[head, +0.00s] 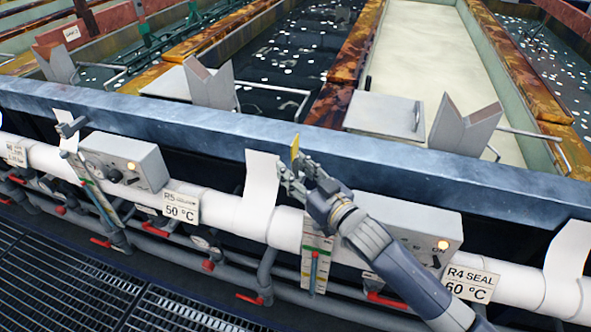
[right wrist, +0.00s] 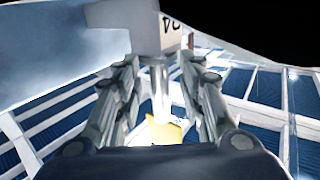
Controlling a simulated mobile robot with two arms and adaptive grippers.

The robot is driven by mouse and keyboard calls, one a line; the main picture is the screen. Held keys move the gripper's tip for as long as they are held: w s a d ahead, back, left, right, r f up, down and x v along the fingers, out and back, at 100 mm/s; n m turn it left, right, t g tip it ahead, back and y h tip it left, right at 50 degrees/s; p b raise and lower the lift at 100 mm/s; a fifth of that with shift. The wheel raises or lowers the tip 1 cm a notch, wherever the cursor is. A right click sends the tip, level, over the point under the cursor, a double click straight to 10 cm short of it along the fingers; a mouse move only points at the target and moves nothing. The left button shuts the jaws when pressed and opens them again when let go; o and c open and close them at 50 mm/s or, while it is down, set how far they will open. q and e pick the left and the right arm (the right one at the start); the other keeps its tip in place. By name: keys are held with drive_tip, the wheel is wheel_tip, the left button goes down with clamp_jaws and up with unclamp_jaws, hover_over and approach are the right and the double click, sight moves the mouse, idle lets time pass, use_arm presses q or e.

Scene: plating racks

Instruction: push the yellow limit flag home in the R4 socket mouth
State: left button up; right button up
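The yellow limit flag (head: 295,147) stands up as a thin plate at the fingertips of my right gripper (head: 293,178) in the head view. In the right wrist view its yellow surface (right wrist: 165,131) shows low between the two fingers of the right gripper (right wrist: 160,85). The fingers are some distance apart, and whether they press on the flag is not clear. A pale block with dark upside-down lettering (right wrist: 160,28), apparently R4, is just beyond the fingertips, with a bright post below it. The socket mouth itself is hidden. My left gripper is out of view.
The R4 SEAL sign (head: 470,284) hangs on the white pipe, right of a grey control box (head: 415,232). A coloured scale (head: 317,258) hangs below my right gripper. The blue tank rim (head: 210,122) runs behind it. The R5 sign (head: 181,206) is to the left.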

drive_tip(key=v, duration=1.2)
idle(0.4)
